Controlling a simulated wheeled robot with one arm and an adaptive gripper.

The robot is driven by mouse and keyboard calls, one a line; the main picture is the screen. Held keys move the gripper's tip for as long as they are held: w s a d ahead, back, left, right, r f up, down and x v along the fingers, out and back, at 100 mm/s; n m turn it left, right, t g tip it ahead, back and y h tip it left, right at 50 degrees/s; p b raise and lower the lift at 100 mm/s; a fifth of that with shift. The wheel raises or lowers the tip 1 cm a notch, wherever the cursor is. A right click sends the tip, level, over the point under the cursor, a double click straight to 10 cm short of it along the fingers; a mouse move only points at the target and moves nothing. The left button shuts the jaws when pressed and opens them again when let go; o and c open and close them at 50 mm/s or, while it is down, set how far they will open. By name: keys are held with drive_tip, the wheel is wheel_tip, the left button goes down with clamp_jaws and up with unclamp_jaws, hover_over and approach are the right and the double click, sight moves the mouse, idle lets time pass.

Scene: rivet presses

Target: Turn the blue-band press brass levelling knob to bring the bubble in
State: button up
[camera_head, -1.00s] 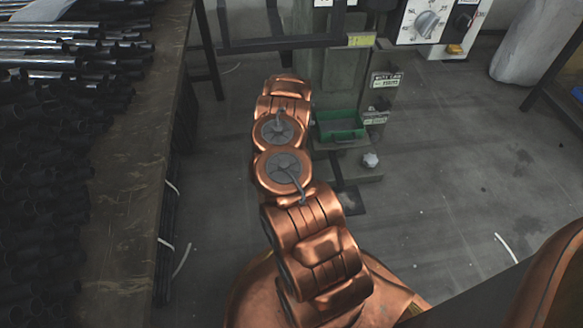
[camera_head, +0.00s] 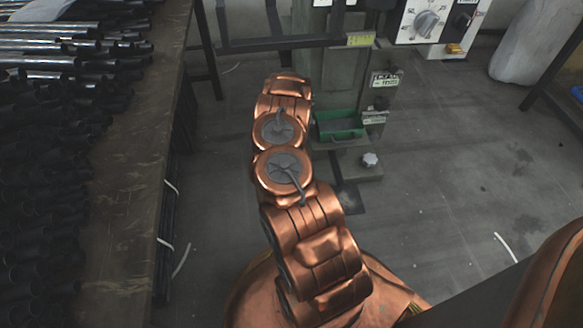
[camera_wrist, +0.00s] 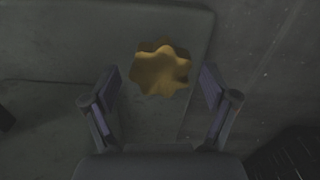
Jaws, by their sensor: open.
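The brass levelling knob (camera_wrist: 160,68) shows in the wrist view as a lobed, dull yellow knob. It sits over the corner of a grey base plate (camera_wrist: 60,50). My gripper (camera_wrist: 155,88) is open, with one finger to the left of the knob and one to the right. Its fingertips are at about the knob's near edge in the picture, with gaps on both sides. In the head view the green-grey press (camera_head: 345,80) stands behind my arm, which hides part of it. My gripper and the brass knob are hidden there. I cannot make out the bubble or a blue band.
A pale lobed knob (camera_head: 370,159) stands on the right corner of the press foot. A green tray (camera_head: 338,125) sits above it. A bench (camera_head: 130,200) loaded with dark tubes is at left. A control box (camera_head: 425,20) is at upper right. The floor at right is mostly clear.

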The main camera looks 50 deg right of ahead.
wheel_tip(320, 180, up, 11)
drive_tip(key=shift+r, duration=0.2)
idle(0.6)
idle(0.5)
